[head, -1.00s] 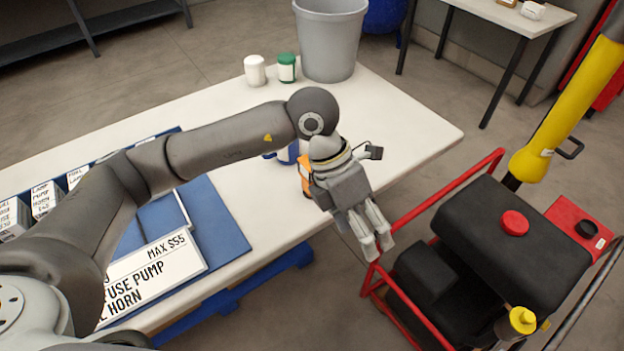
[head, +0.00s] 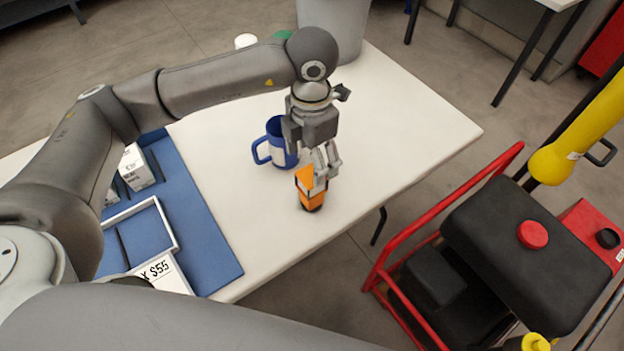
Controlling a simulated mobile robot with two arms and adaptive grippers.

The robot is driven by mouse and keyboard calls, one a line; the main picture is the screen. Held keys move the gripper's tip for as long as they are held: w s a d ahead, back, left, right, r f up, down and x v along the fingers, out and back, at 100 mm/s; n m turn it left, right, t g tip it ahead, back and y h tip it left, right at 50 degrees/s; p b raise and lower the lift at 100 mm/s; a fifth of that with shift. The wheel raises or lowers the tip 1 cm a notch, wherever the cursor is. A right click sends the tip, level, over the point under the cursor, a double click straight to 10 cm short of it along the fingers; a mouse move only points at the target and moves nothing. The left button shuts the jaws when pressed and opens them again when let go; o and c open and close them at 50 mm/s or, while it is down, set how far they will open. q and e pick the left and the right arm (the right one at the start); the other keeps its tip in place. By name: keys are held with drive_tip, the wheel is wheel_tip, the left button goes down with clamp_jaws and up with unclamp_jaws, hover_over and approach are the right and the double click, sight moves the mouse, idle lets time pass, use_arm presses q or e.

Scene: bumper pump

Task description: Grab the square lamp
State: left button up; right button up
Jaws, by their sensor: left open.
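An orange, square-sided object with a dark base (head: 310,190) stands on the white table near its front edge; it looks like the square lamp. My left gripper (head: 325,168) points down right over its top, with the fingers open. The fingers overlap the object's upper right part, so I cannot tell whether they touch it. My right gripper is not in view.
A blue mug (head: 276,148) stands just left of my left gripper. A blue tray (head: 205,235) with boxes and a price card lies to the left. A grey bin (head: 340,25) is behind. A red-framed machine (head: 500,250) stands right of the table. The table's right part is clear.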

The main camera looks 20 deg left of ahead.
sight(311, 175)
use_arm(q)
drive_tip(key=f, duration=0.1)
drive_tip(key=s+f, duration=0.1)
drive_tip(key=f, duration=0.1)
drive_tip(key=shift+d, duration=0.1)
drive_tip(key=shift+w+f, duration=0.1)
drive_tip(key=shift+f, duration=0.15)
drive_tip(key=f+p, duration=0.1)
drive_tip(key=f, duration=0.2)
drive_tip(key=shift+w+f+p, duration=0.2)
drive_tip(key=shift+f+p, duration=0.15)
drive_tip(key=shift+f, duration=0.6)
drive_tip(key=shift+c, duration=0.7)
drive_tip(key=c, duration=1.2)
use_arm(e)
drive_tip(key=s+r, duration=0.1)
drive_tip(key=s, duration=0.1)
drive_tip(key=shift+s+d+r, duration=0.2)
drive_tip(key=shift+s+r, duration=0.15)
